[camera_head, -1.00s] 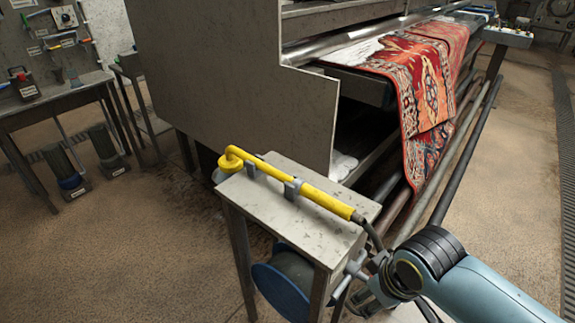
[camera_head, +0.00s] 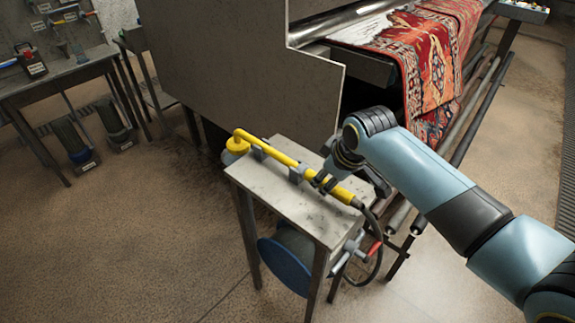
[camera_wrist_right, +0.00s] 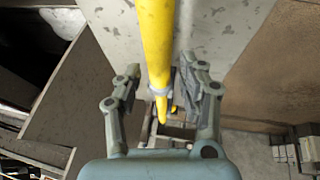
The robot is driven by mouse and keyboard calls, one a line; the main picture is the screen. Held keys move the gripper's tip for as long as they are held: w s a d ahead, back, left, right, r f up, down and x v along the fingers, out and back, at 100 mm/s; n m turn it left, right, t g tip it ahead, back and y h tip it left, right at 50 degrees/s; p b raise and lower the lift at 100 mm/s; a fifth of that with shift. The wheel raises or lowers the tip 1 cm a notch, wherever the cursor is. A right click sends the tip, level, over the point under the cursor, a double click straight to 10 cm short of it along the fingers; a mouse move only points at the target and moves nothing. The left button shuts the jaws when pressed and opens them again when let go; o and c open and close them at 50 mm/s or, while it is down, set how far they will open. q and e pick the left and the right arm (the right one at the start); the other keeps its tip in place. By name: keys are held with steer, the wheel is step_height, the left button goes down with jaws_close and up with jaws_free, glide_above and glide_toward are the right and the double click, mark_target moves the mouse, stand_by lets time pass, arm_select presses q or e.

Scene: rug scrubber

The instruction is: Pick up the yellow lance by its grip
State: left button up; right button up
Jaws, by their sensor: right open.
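The yellow lance (camera_head: 278,154) lies in grey brackets on top of a small metal stand (camera_head: 268,186), its hooked head at the far left and its hose end at the near right. My right gripper (camera_head: 326,184) is at the near-right part of the lance, past the second bracket. In the right wrist view, the lance (camera_wrist_right: 155,45) runs down between the two spread fingers of my right gripper (camera_wrist_right: 164,88), with a gap on each side. The fingers are open and hold nothing. My left gripper is not in view.
A hose reel (camera_head: 285,262) and a dark hose hang on the stand. A large grey machine (camera_head: 240,65) with a red patterned rug (camera_head: 432,60) stands just behind. A workbench (camera_head: 58,82) is at the left. The floor at front left is clear.

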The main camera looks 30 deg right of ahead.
mark_target(322, 183)
steer(key=x, duration=0.4)
steer(key=shift+w+f, duration=0.15)
steer(key=shift+f, duration=0.2)
jaws_close()
steer(key=shift+w+r, duration=0.1)
steer(key=shift+r, duration=0.05)
